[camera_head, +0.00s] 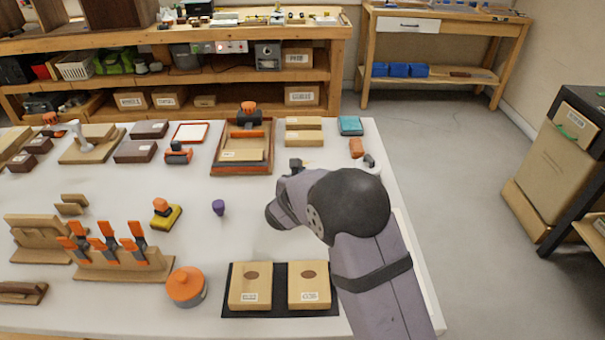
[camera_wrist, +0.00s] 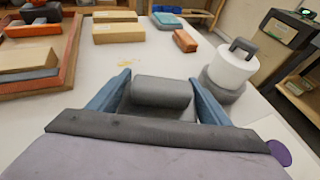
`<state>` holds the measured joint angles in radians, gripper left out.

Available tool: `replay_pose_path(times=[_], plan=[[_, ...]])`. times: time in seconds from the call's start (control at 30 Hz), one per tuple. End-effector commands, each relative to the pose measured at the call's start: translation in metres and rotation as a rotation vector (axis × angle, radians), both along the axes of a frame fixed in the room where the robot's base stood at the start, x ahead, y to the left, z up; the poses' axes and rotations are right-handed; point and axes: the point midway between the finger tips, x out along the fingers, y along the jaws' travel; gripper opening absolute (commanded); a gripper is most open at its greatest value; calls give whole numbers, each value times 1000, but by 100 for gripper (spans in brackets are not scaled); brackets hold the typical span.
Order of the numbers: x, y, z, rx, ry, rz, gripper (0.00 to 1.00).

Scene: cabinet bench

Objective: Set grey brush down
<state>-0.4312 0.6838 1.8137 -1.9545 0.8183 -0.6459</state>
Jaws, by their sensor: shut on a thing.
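My gripper (camera_wrist: 160,84) has its two blue fingers on either side of a grey rounded block, which I take to be the grey brush (camera_wrist: 162,92). It is shut on it, above or at the white tabletop; I cannot tell whether the brush touches the table. The brush's lower side is hidden. In the head view my arm covers most of the gripper and the brush.
A white cylinder with a dark handle (camera_wrist: 236,68) stands just right of the gripper. An orange block (camera_wrist: 185,41) and wooden blocks (camera_wrist: 118,33) lie beyond. An orange-rimmed tray (camera_head: 217,168) is at the left. Bare white table (camera_head: 255,195) lies left of my arm.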

Motion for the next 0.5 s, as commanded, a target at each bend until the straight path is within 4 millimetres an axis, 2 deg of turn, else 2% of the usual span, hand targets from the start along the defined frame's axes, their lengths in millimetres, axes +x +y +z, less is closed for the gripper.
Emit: replay_pose_path(times=[0.03, 0.2, 0.33, 0.5], plan=[[11, 3, 3, 2, -3, -6, 46], [44, 16, 22, 4, -6, -15, 46], [63, 23, 51, 5, -9, -20, 46], [76, 29, 79, 4, -5, -18, 46]])
